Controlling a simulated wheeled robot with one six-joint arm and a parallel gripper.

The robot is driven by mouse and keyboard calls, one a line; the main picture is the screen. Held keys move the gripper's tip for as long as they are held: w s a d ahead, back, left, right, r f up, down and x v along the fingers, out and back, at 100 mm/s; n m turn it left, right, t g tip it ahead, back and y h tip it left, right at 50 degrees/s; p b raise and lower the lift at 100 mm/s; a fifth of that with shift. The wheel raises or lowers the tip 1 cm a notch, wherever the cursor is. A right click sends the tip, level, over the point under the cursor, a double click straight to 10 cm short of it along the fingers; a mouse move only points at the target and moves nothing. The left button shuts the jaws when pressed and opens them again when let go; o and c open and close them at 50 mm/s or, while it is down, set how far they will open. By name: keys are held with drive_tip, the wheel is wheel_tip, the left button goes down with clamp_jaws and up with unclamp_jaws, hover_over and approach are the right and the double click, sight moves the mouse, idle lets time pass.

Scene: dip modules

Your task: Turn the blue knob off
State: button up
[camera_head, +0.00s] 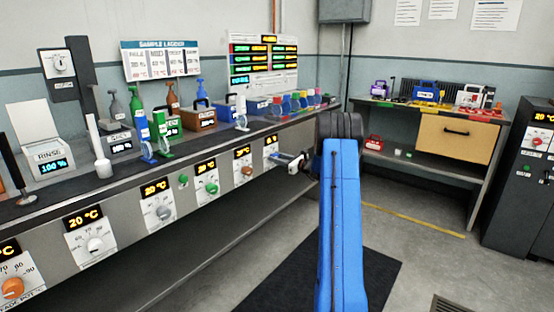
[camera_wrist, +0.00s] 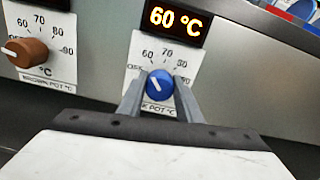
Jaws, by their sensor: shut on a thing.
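The blue knob (camera_wrist: 160,84) sits on a white dial plate (camera_wrist: 182,60) on the bench front, with OFF, 60, 70 and 80 marks around it. Its white pointer line slants to the upper left. The display (camera_wrist: 175,22) above it reads 60 °C. My gripper (camera_wrist: 160,88) has one finger on each side of the knob and is shut on it.
A brown knob (camera_wrist: 25,51) on its own dial is left of the blue one. More dials line the bench front (camera_head: 130,252). Bottles and dip modules stand on top. A side table (camera_head: 458,138) is at the back right. The floor has free room on the right.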

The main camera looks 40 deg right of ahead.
drive_tip(key=n, duration=0.4)
drive_tip(key=shift+a+n, duration=0.1)
drive_tip(key=shift+n, duration=1.7)
drive_tip(key=o, duration=1)
drive_tip(key=shift+o, duration=0.2)
drive_tip(key=v, duration=1.7)
drive_tip(key=shift+s, duration=0.2)
